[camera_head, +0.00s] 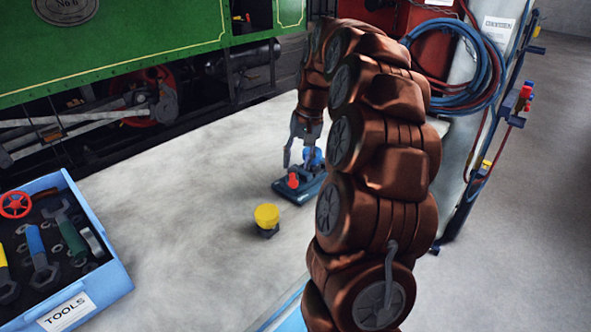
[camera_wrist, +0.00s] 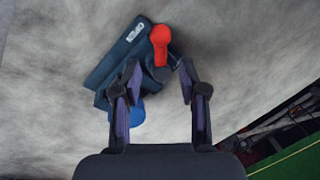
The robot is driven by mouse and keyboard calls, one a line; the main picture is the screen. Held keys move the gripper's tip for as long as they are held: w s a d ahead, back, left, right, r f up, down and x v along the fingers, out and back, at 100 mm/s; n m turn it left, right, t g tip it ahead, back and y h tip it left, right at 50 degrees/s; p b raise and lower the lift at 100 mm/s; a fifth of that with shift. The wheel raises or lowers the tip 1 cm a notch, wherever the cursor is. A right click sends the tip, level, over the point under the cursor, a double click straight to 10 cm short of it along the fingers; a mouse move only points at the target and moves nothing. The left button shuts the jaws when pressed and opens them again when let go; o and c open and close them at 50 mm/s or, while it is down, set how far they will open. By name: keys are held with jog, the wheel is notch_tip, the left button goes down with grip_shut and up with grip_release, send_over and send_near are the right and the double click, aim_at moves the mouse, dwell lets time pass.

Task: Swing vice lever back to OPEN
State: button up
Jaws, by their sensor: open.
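The vice (camera_head: 308,191) is a dark teal block low on the pale floor surface, and it also shows in the wrist view (camera_wrist: 112,65). Its lever has a red knob (camera_head: 293,181), which sits near the right end of the vice in the wrist view (camera_wrist: 160,38). A small white label (camera_wrist: 135,32) is beside the knob, its lettering too small to read surely. A blue round part (camera_wrist: 128,112) lies partly hidden behind my left finger. My gripper (camera_head: 296,160) is open above the vice. In the wrist view its fingertips (camera_wrist: 158,68) straddle the lever's lower part; contact cannot be told.
A yellow-topped knob (camera_head: 266,217) stands on the floor in front of the vice. A blue tool tray (camera_head: 105,285) is at lower left. The green steam tram (camera_head: 140,40) stands behind. Blue and red hoses (camera_head: 470,80) hang at right. Floor left of the vice is clear.

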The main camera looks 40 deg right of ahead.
notch_tip(320, 180, up, 8)
jog(key=d, duration=0.1)
jog(key=shift+s+f, duration=0.15)
jog(key=shift+s, duration=0.3)
jog(key=shift+d, duration=0.1)
dwell(0.3)
jog(key=s+a+n+g+p, duration=0.15)
jog(key=s+a, duration=0.25)
jog(key=a, duration=0.6)
jog(key=s+a+n+p, duration=0.3)
jog(key=s+a, duration=0.2)
jog(key=a, duration=0.6)
jog(key=s+a+f+n+h+p, duration=0.1)
jog(key=s+a+f, duration=0.2)
jog(key=s, duration=0.6)
jog(key=s+a+f+n+g+p, duration=0.1)
jog(key=s+a+f+p, duration=0.1)
jog(key=s, duration=0.8)
jog(key=shift+a+f+n+h, duration=0.4)
jog(key=shift+a+f, duration=0.15)
jog(key=shift+a, duration=0.6)
